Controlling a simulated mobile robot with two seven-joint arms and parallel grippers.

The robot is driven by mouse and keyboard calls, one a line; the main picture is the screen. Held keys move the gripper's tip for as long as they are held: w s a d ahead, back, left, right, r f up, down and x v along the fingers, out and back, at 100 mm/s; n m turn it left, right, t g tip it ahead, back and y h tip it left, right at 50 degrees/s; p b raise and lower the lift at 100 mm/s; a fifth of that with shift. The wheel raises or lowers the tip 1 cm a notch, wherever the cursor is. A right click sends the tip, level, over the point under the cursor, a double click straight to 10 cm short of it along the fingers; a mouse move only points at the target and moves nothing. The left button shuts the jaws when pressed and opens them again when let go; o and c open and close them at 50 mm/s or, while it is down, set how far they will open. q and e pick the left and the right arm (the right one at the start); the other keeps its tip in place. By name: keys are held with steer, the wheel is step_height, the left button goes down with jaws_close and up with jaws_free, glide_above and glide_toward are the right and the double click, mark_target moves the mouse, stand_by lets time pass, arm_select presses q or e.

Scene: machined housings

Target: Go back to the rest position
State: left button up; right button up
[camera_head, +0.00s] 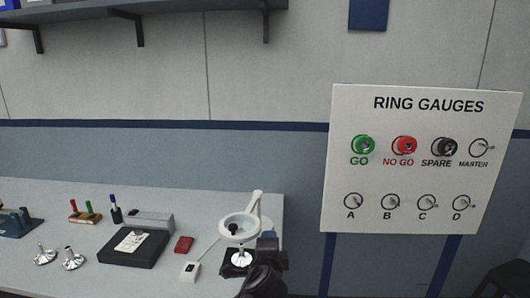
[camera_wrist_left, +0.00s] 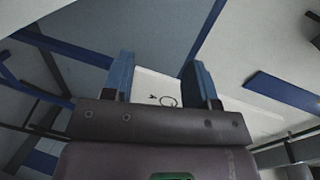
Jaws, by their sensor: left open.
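My left gripper (camera_wrist_left: 157,64) is open in the left wrist view, with its two blue fingers apart and nothing between them. Beyond the fingers, part of a white panel with a ring outline shows. In the head view a dark arm part with my left gripper (camera_head: 268,238) comes up from the bottom edge, in front of the bench's right end. It is left of and below the white ring gauge board (camera_head: 420,220) and apart from it. My right gripper is not in view.
Green, red and black rings hang on the board. A shelf (camera_head: 140,15) is above.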

arm_select(q)
steer(key=s+a+f+n+g, duration=0.1)
steer(key=s+a+f+n, duration=0.4)
steer(key=s+a+f, duration=0.2)
steer(key=s+a+f+n+g, duration=0.1)
steer(key=s+a+f+n, duration=0.5)
steer(key=s+a, duration=0.6)
steer(key=s+a+f+n+g+y, duration=0.1)
steer(key=s+a+f+n, duration=0.5)
steer(key=s, duration=0.8)
steer(key=a+f, duration=0.2)
steer(key=a, duration=0.2)
steer(key=shift+s+g, duration=0.3)
steer(key=shift+s, duration=0.05)
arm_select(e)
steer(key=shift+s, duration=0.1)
arm_select(q)
steer(key=shift+d, duration=0.1)
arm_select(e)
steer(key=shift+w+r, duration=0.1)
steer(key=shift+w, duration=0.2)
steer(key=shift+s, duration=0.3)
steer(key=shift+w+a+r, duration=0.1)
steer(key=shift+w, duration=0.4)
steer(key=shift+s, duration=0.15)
